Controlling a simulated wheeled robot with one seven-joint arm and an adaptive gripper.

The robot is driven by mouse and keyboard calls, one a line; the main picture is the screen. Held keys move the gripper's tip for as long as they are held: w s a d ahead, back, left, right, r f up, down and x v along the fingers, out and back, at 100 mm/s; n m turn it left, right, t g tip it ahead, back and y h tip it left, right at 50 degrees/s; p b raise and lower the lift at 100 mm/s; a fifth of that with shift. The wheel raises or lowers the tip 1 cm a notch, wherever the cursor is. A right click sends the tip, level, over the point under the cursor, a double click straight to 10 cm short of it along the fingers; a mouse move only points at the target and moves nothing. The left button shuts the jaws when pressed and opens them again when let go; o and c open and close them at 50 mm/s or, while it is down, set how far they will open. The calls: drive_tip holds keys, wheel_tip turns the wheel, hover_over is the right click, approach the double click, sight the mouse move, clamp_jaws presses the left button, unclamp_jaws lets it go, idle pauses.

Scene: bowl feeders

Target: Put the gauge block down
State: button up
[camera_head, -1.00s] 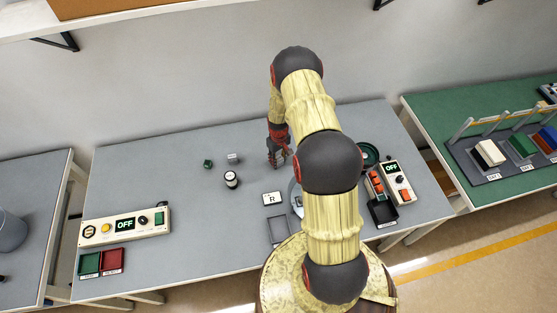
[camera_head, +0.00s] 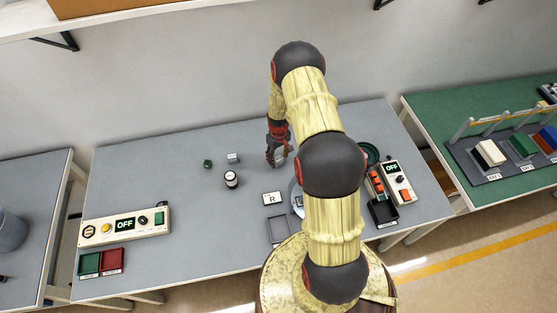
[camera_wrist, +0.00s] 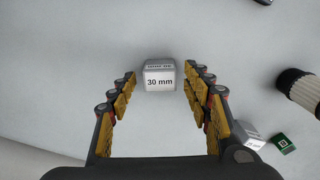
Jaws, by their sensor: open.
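The gauge block (camera_wrist: 159,82), a small grey cube marked "30 mm", stands on the grey table in the wrist view, between the fingertips of my gripper (camera_wrist: 160,72). Both fingers are spread, with a visible gap on each side of the block. In the head view my gripper (camera_head: 277,158) is low over the middle of the table; I cannot make out this block there. A second small grey block (camera_head: 233,158) lies to the left; it is partly covered by a finger in the wrist view (camera_wrist: 252,143).
A green cube (camera_head: 208,163) and a black-and-white cylinder (camera_head: 231,179) stand left of my gripper. An "R" plate (camera_head: 272,198) and an empty grey frame (camera_head: 279,231) are nearer the front. Control boxes (camera_head: 125,225) and (camera_head: 396,181) sit at both sides. The table's back left is clear.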

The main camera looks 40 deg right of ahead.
wheel_tip(320, 180, up, 10)
wheel_tip(320, 180, up, 12)
drive_tip(key=t, duration=0.1)
hover_over(278, 159)
drive_tip(key=w+a, duration=0.1)
drive_tip(key=a, duration=0.3)
drive_tip(key=s+a+r+t, duration=0.1)
drive_tip(key=s+a+r, duration=0.1)
drive_tip(key=a+r, duration=0.45)
drive_tip(key=s+a+r+t, duration=0.1)
drive_tip(key=s+a+r, duration=0.15)
drive_tip(key=r, duration=0.75)
drive_tip(key=s+a+r+t, duration=0.1)
drive_tip(key=s+a+r, duration=0.5)
drive_tip(key=s, duration=0.4)
drive_tip(key=s+a+r+t, duration=0.1)
drive_tip(key=s+a+r, duration=0.5)
drive_tip(key=s, duration=0.4)
drive_tip(key=shift+s+a+r+n+t, duration=0.15)
drive_tip(key=shift+a+r+n+t, duration=0.15)
